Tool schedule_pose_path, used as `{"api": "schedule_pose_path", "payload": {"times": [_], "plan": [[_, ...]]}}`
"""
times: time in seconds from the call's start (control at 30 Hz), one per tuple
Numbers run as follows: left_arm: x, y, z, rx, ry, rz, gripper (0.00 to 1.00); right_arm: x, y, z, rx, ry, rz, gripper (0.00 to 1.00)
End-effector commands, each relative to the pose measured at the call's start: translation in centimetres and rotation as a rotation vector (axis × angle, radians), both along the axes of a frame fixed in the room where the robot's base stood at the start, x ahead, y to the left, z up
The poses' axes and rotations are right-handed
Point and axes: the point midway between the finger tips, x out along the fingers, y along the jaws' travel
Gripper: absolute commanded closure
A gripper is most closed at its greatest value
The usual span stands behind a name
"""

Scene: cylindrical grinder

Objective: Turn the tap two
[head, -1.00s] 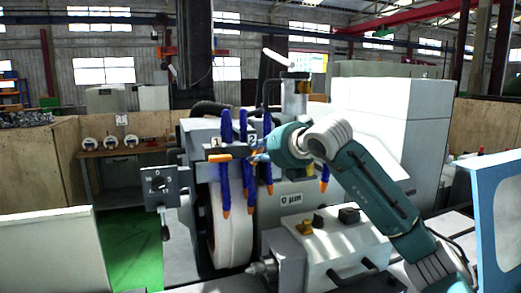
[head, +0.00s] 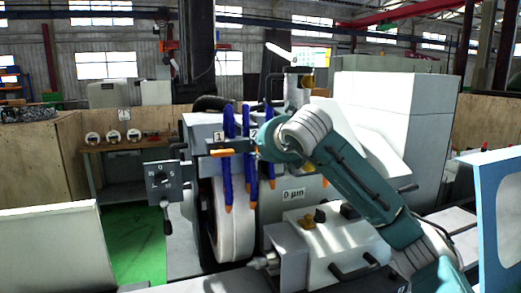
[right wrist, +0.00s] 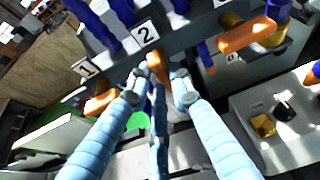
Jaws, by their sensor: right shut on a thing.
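Tap two has an orange handle (right wrist: 158,68) below the plate marked 2 (right wrist: 146,34) in the right wrist view. My right gripper (right wrist: 158,88) has one finger on each side of this handle and is shut on it. The handle points down toward the gripper, in front of a blue hose. My left gripper is not in view.
Tap one, with an orange handle (right wrist: 100,103), is close on the left. Another orange handle (right wrist: 247,35) is on the right. Blue hoses (head: 228,160) hang before the grinding wheel (head: 235,225). A white box with knobs (head: 330,245) stands below my arm.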

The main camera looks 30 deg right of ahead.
Motion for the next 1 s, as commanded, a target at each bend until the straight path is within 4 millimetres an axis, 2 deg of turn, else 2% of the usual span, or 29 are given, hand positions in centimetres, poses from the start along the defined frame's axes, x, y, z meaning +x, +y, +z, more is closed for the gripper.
{"api": "schedule_pose_path", "payload": {"times": [0.27,0.3,0.4,0.77,0.87,1.0], "plan": [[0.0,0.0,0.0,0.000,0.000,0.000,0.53,0.0,0.1,-0.4,-0.002,0.010,0.002,1.00],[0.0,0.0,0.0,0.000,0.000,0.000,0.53,0.0,0.1,-0.4,-0.002,0.010,0.002,0.76],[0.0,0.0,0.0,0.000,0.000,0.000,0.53,0.0,0.1,-0.4,-0.001,0.010,0.001,0.60],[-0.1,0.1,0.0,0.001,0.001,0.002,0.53,-0.5,0.1,0.1,0.000,0.002,0.001,0.60],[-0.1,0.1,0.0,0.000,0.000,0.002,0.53,-1.6,0.4,0.7,-0.001,0.000,0.001,0.60],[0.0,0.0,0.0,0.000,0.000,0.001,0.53,-4.2,1.0,1.9,-0.002,-0.002,0.002,0.60]]}}
